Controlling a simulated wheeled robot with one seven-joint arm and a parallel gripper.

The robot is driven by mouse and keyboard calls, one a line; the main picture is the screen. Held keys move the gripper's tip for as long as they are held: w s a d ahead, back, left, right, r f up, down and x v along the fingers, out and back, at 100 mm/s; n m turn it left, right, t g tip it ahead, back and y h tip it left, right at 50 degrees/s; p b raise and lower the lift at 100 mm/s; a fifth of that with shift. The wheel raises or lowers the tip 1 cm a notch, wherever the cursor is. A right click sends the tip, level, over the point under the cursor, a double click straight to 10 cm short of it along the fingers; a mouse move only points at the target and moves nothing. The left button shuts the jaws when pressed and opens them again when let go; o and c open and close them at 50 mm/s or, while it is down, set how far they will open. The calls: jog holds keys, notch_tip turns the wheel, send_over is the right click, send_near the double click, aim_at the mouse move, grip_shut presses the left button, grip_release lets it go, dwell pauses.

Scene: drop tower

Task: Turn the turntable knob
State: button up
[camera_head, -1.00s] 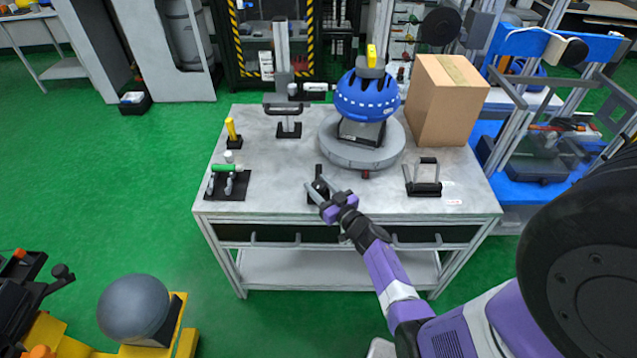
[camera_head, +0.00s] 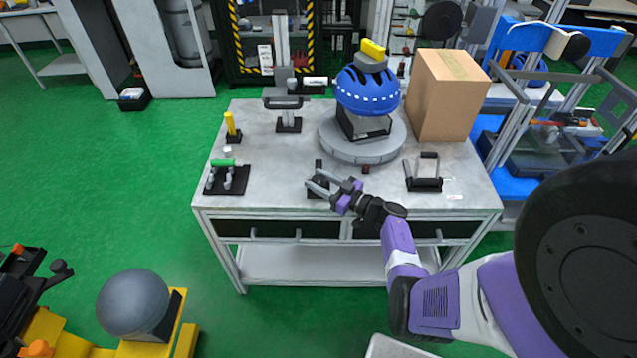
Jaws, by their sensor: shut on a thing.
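The turntable (camera_head: 340,148) is a round grey disc on the workbench. It bears a dark block (camera_head: 365,124) with a blue helmet (camera_head: 367,92) and a yellow piece (camera_head: 373,49) on top. A small black upright handle (camera_head: 319,166), which looks like the knob, stands in front of the turntable near the bench's front edge. My gripper (camera_head: 318,184) is at this handle, its fingers closed around it and pointing left. The fingers partly hide the handle's lower part. A small dark red piece (camera_head: 366,169) sits at the disc's front rim.
The grey workbench (camera_head: 270,190) also holds a cardboard box (camera_head: 444,95) at the back right, a black-framed handle fixture (camera_head: 424,173), a green-handled clamp (camera_head: 228,175), a yellow-handled piece (camera_head: 231,126) and a dark clamp (camera_head: 288,115).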

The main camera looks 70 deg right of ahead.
aim_at(325, 184)
jog(key=shift+n+y+b, duration=0.45)
jog(key=shift+n+y, duration=0.15)
jog(key=shift+y, duration=0.4)
jog(key=o, duration=1.4)
jog(key=shift+c, duration=0.2)
jog(key=s, duration=0.5)
jog(key=s+a, duration=0.1)
jog(key=s, duration=0.1)
jog(key=shift+s, duration=0.4)
